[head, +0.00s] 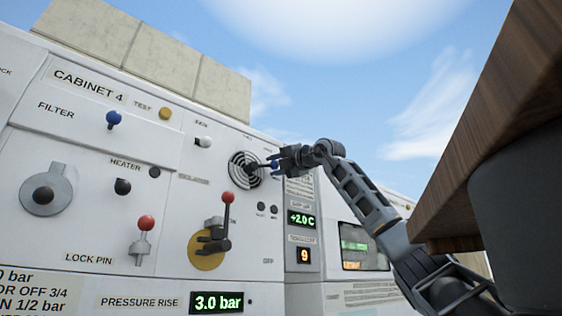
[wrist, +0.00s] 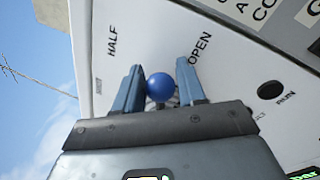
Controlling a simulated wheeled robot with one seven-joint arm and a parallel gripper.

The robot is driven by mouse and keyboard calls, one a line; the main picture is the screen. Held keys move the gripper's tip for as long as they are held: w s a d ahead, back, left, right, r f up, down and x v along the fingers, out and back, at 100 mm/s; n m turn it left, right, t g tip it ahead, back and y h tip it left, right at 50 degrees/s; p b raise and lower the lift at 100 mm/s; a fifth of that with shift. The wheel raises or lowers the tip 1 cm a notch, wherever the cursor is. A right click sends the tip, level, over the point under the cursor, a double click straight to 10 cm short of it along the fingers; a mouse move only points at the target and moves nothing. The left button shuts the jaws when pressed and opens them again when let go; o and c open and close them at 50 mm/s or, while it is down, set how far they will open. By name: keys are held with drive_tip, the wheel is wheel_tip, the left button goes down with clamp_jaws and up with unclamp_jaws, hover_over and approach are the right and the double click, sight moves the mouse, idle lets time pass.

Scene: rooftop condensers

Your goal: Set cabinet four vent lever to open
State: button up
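The cabinet four panel (head: 90,130) fills the left of the head view. Its vent is a round slotted disc (head: 240,171), with a lever reaching right to a blue ball knob (head: 275,165). In the wrist view the blue knob (wrist: 159,87) sits between my gripper's two fingers (wrist: 160,88). A narrow gap shows on its right side; contact on the left is unclear. My gripper (head: 278,160) is open around the knob. The labels HALF (wrist: 112,40) and OPEN (wrist: 200,48) stand beyond the fingers. I cannot tell which mark the lever is at.
A red-knobbed lever (head: 228,198) on a yellow disc is below the vent. A lock pin lever (head: 146,223), a heater knob (head: 122,186) and another blue knob (head: 113,120) are further left. A wooden-edged slab (head: 480,150) looms at right, near my arm.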

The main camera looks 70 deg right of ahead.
drive_tip(key=o, duration=0.3)
drive_tip(key=b+v, duration=0.1)
drive_tip(key=v, duration=0.6)
drive_tip(key=shift+s+a, duration=0.25)
drive_tip(key=shift+s, duration=0.1)
idle(0.4)
